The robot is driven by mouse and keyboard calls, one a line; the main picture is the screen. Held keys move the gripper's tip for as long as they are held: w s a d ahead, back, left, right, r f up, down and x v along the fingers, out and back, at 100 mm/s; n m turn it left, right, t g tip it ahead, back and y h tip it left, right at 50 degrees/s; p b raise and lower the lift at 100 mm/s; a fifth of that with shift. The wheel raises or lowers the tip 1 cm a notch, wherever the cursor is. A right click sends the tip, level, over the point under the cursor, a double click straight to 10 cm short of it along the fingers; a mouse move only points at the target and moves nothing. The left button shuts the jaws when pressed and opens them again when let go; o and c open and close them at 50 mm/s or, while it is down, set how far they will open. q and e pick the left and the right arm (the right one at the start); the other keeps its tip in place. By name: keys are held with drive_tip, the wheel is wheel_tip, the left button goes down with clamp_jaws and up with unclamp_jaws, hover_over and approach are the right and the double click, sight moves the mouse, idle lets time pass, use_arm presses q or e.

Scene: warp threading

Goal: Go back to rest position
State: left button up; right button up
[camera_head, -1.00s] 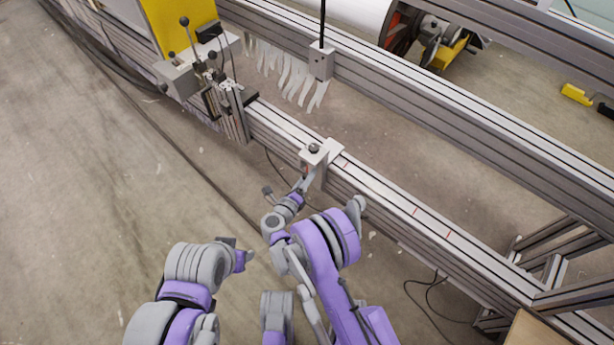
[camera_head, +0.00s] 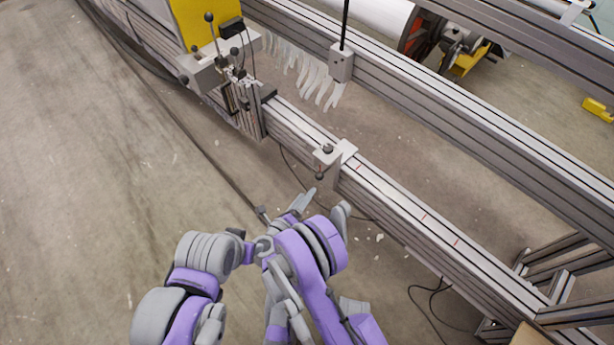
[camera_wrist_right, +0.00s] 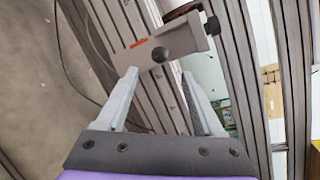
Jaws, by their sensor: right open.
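My right gripper (camera_head: 284,207) is in the middle of the head view, in front of the near rail. In the right wrist view its two grey fingers (camera_wrist_right: 158,78) stand wide apart with nothing between the tips. A grey clamp block (camera_head: 342,152) with a dark knob sits on the near rail, beyond the right gripper and apart from it in the head view. The block also shows past the fingertips in the right wrist view (camera_wrist_right: 140,52).
The near metal rail (camera_head: 405,215) runs diagonally across the head view. A lever unit (camera_head: 205,75) stands on its far left part. Cables lie on the floor. The floor to the left is largely clear.

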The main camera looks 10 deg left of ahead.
drive_tip(key=w+d+r+n+t+y, duration=0.1)
drive_tip(key=w+r+n+y, duration=0.25)
drive_tip(key=r, duration=0.45)
drive_tip(key=w+d+r+n+t+y, duration=0.1)
drive_tip(key=w+r+n+y, duration=0.1)
drive_tip(key=r+n, duration=0.45)
drive_tip(key=w+d+r+n+y, duration=0.1)
drive_tip(key=w+r+n+y, duration=0.15)
drive_tip(key=r, duration=0.65)
drive_tip(key=s+d+r+n+g+y, duration=0.2)
drive_tip(key=s+d+r+n+g, duration=0.3)
drive_tip(key=n, duration=0.4)
drive_tip(key=s+d+f+n+g+h, duration=0.2)
drive_tip(key=s+d+f+n+g, duration=0.15)
drive_tip(key=s+d, duration=0.75)
drive_tip(key=s+d+f+n+g+h, duration=0.4)
drive_tip(key=s+d, duration=0.4)
drive_tip(key=s, duration=0.7)
use_arm(q)
wheel_tip(320, 180, up, 26)
drive_tip(key=w+t+p, duration=0.1)
drive_tip(key=p, duration=2.2)
use_arm(e)
wheel_tip(320, 180, up, 25)
drive_tip(key=t+y, duration=0.1)
drive_tip(key=shift+w+r+m, duration=0.2)
drive_tip(key=shift+m, duration=0.2)
